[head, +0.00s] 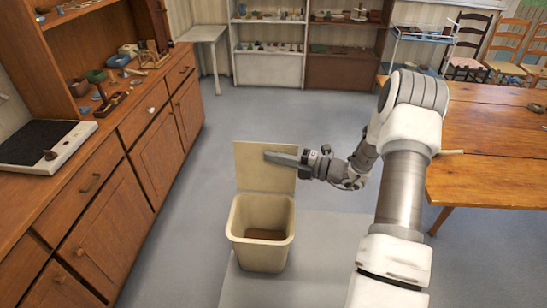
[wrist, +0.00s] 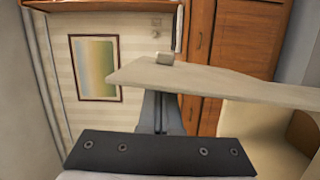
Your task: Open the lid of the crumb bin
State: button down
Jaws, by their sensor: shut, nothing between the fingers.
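The crumb bin (head: 262,256) is a cream, open-topped box on the floor, with a brown layer at its bottom. Its lid (head: 262,180) stands upright at the bin's back edge, so the bin is open. My gripper (head: 270,156) is shut and empty, in front of the upper part of the lid in the head view. In the wrist view the lid (wrist: 225,84) is a pale slab seen nearly edge-on, crossing just beyond my gripper (wrist: 160,98). The fingertips are hidden behind it, and I cannot tell whether they touch it. Part of the bin (wrist: 262,130) shows at the right.
Wooden cabinets (head: 110,210) with a counter line the left side. A wooden table (head: 490,150) stands at the right. Shelves (head: 270,55) and chairs (head: 505,45) are at the back. A pale mat (head: 320,255) lies under the bin. The floor behind the bin is clear.

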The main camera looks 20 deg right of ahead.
jog(key=shift+w+d, duration=0.15)
jog(key=shift+w, duration=0.25)
jog(key=shift+s, duration=0.1)
dwell(0.3)
